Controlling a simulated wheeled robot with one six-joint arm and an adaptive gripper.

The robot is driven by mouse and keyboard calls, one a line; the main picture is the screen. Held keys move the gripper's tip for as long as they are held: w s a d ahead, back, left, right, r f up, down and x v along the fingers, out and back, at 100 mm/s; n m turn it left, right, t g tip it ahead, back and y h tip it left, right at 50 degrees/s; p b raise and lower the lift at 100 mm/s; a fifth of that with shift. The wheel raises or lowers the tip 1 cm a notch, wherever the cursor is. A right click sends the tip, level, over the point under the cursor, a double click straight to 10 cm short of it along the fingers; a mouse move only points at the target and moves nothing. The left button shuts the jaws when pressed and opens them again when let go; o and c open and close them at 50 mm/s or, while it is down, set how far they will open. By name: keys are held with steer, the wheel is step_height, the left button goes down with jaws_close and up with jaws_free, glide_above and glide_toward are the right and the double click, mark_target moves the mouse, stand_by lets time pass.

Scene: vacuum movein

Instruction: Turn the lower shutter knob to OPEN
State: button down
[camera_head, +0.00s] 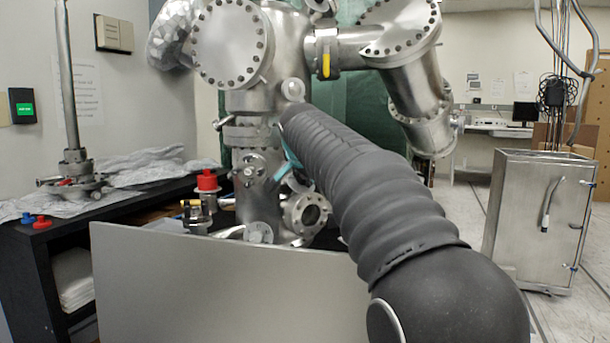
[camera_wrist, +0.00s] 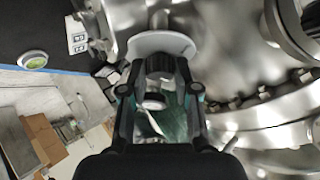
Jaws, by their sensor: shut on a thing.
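In the head view a pale round knob (camera_head: 292,88) shows on the upper part of the steel chamber, just above the far end of my arm. A second pale, clear-looking knob (camera_head: 258,232) shows low on the chamber behind the grey panel. My gripper is mostly hidden behind my arm there; only teal parts show. In the wrist view my gripper (camera_wrist: 160,68) has its fingertips drawn together on a whitish round shutter knob (camera_wrist: 162,42). The wrist view alone does not show which of the knobs this is. No OPEN marking is readable.
The steel chamber (camera_head: 232,45) with bolted flanges crowds around my gripper. A flat grey panel (camera_head: 230,285) stands in front. A black bench (camera_head: 130,210) with a red-capped valve (camera_head: 207,182) is at left. A steel cabinet (camera_head: 537,215) stands at right, with open floor around it.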

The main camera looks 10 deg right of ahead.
steer(key=shift+m+g+h, duration=0.4)
steer(key=shift+m, duration=0.5)
steer(key=c, duration=0.8)
jaws_free()
steer(key=shift+c, duration=0.2)
steer(key=v, duration=1.2)
steer(key=shift+w+a+r, duration=0.1)
